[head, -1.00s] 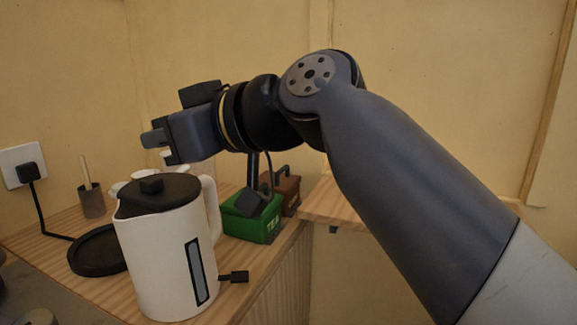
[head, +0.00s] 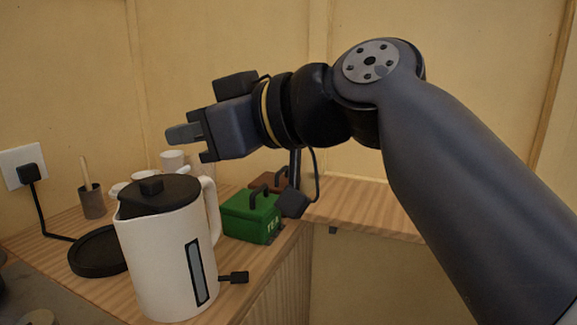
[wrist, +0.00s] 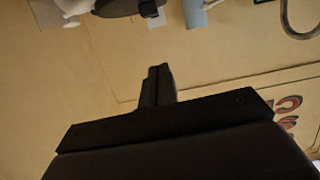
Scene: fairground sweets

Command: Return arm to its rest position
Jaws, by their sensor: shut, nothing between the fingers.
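My gripper (head: 184,134) is in the air above and behind the white kettle, pointing left in the head view. Its fingers are together with nothing between them; they also show in the wrist view (wrist: 157,86). My arm reaches in from the right side of the head view, bent at the elbow. In the wrist view, the fingers stand against a plain tan surface, with several objects cut off along the top edge.
A white kettle (head: 160,250) with a black lid stands on the wooden counter. Behind it are a black round base (head: 97,252), a green tin (head: 248,222), a brown tin (head: 266,182) and white cups (head: 173,159). A wooden ledge (head: 365,208) runs along the back wall.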

